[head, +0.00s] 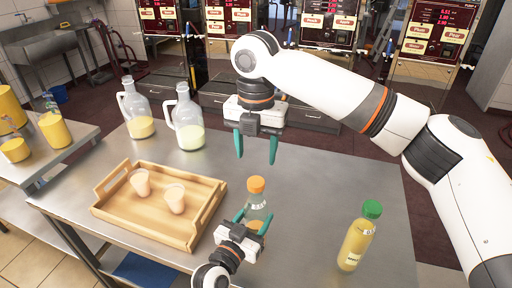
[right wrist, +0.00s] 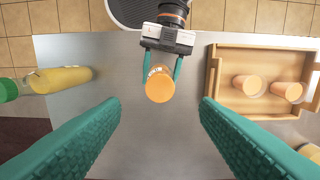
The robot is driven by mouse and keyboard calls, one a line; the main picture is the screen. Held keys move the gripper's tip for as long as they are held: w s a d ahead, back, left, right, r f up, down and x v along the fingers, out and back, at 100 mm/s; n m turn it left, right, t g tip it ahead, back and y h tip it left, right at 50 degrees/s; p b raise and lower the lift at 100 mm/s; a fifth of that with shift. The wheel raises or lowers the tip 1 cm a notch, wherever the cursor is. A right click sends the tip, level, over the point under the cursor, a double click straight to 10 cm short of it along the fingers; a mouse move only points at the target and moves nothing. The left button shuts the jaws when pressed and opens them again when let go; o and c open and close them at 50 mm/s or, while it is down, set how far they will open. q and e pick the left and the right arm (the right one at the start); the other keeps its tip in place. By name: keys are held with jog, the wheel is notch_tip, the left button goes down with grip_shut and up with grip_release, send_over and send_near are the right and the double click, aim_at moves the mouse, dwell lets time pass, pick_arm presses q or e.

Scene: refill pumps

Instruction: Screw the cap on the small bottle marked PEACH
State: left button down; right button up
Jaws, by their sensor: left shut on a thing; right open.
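A small clear bottle (head: 256,205) stands upright on the steel table, with an orange cap (head: 256,185) on its top. The cap also shows from above in the right wrist view (right wrist: 160,88). How tightly the cap sits cannot be told, and the label is too small to read. My left gripper (head: 253,218) is shut around the bottle's body, below the cap. My right gripper (head: 256,160) is open and empty, pointing down above the bottle. In the right wrist view, the cap lies between its spread fingers, farther down.
A yellow bottle with a green cap (head: 371,209) stands at the right. A wooden tray (head: 196,236) with two cups is at the left. Two glass jugs (head: 188,122) stand behind it. The table is clear between my left gripper and the green-capped bottle.

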aim_at(256, 181)
jog(key=shift+f, duration=4)
jog(key=c, duration=1)
jog(key=shift+c, duration=0.2)
